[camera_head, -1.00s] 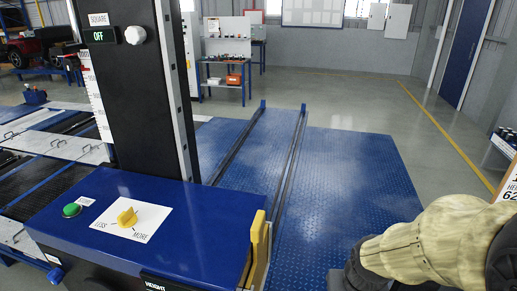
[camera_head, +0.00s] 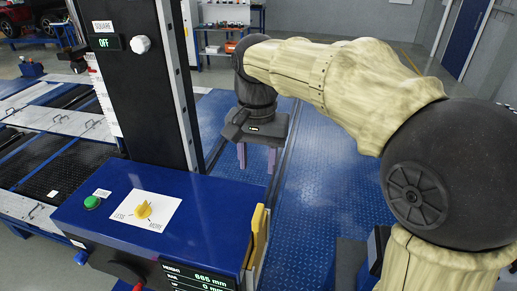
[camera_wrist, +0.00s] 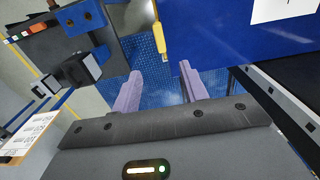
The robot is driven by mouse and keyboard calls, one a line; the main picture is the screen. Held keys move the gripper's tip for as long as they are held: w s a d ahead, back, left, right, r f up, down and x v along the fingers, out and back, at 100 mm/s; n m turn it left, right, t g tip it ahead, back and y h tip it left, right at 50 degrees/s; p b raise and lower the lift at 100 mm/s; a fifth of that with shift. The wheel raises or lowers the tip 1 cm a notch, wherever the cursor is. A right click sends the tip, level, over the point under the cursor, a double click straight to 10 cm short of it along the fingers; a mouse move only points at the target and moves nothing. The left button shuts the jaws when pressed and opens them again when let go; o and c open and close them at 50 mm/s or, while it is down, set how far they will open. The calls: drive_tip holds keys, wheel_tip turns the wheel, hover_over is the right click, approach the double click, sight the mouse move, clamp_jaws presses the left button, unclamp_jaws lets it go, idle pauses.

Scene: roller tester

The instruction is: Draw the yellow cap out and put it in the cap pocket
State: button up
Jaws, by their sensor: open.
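My gripper (camera_head: 256,158) is open and empty, pointing down over the blue floor plate behind the console's right end. Its two lilac fingers (camera_wrist: 160,88) stand apart in the wrist view. A yellow upright piece (camera_head: 256,236) sits at the right end of the blue console; the wrist view shows a yellow piece (camera_wrist: 164,38) on a blue edge, beyond the fingertips and apart from them. A yellow knob (camera_head: 143,209) stands on a white LESS/MORE label. I cannot tell which yellow part is the cap. I cannot make out a cap pocket.
The blue console (camera_head: 205,215) carries a green button (camera_head: 92,202) and a display (camera_head: 198,277) reading 665 mm. A black column (camera_head: 130,80) rises behind it. In the wrist view, a dark fixture with blue blocks (camera_wrist: 88,20) and a black block (camera_wrist: 78,68) lie left of the fingers.

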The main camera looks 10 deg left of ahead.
sight(258, 212)
drive_tip(key=shift+d+f, duration=0.1)
drive_tip(key=shift+f, duration=0.1)
wheel_tip(258, 212, down, 17)
drive_tip(key=p, duration=0.3)
drive_tip(key=shift+w+f, duration=0.1)
drive_tip(key=shift+f, duration=0.05)
drive_tip(key=shift+s, duration=0.2)
drive_tip(key=shift+c, duration=0.6)
drive_tip(key=shift+w, duration=0.1)
clamp_jaws()
drive_tip(key=shift+r+p, duration=0.5)
drive_tip(key=shift+r, duration=0.2)
